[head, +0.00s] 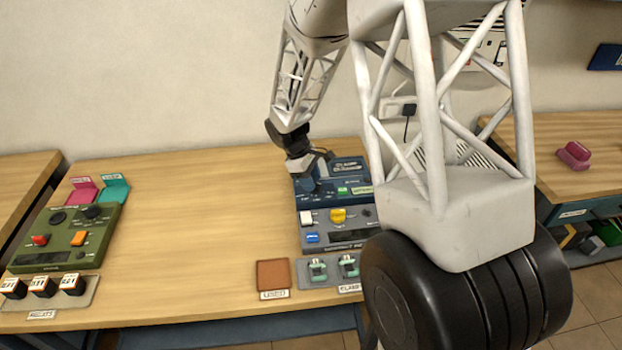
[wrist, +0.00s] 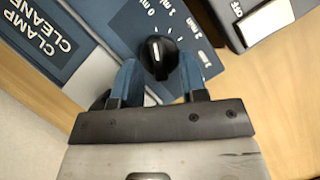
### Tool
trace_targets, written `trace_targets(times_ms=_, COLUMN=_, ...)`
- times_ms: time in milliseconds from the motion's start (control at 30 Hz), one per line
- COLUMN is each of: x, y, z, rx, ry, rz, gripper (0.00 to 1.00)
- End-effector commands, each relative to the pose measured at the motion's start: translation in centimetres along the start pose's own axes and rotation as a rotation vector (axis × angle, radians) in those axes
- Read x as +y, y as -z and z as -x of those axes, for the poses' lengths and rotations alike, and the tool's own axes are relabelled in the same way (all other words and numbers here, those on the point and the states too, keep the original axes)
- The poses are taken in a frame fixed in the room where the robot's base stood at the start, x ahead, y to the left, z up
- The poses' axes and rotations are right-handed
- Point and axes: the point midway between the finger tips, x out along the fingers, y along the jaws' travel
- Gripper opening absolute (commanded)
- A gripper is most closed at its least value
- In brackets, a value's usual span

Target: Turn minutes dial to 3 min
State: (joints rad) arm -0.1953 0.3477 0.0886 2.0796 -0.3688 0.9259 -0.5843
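The minutes dial (wrist: 158,57) is a round black knob with a white line, on the blue clamp cleaner panel. In the wrist view its line points up, roughly toward the "0 mi" label; other minute marks fan out to the right, partly too small to read. My gripper (wrist: 160,68) is open, with one blue finger on each side of the knob; whether either finger touches it I cannot tell. In the head view my gripper (head: 319,172) is at the left part of the blue clamp cleaner (head: 348,168), and the dial there is hard to make out.
A grey device (head: 335,238) with a yellow knob stands in front of the blue one. A brown pad (head: 273,275) and a tray of green-topped clamps lie at the front edge. A green device (head: 70,235) stands left. The bench (head: 200,220) between is clear.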

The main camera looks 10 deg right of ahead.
Motion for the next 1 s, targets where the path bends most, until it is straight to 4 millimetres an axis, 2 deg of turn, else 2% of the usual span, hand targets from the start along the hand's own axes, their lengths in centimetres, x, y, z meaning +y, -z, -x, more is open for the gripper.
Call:
trace_targets(times_ms=67, x=0.0, y=0.0, z=0.01, rx=0.0, ry=0.0, rz=0.0, gripper=0.39)
trace_targets(times_ms=300, x=-0.01, y=0.0, z=0.01, rx=0.0, ry=0.0, rz=0.0, gripper=0.03)
trace_targets(times_ms=333, x=-0.01, y=0.0, z=0.0, rx=0.0, ry=0.0, rz=0.0, gripper=0.0)
trace_targets(times_ms=667, x=0.01, y=-0.01, z=-0.06, rx=0.0, ry=0.007, rz=-0.013, gripper=0.0)
trace_targets(times_ms=1000, x=0.23, y=-0.1, z=-0.07, rx=-0.001, ry=0.058, rz=-0.139, gripper=0.0)
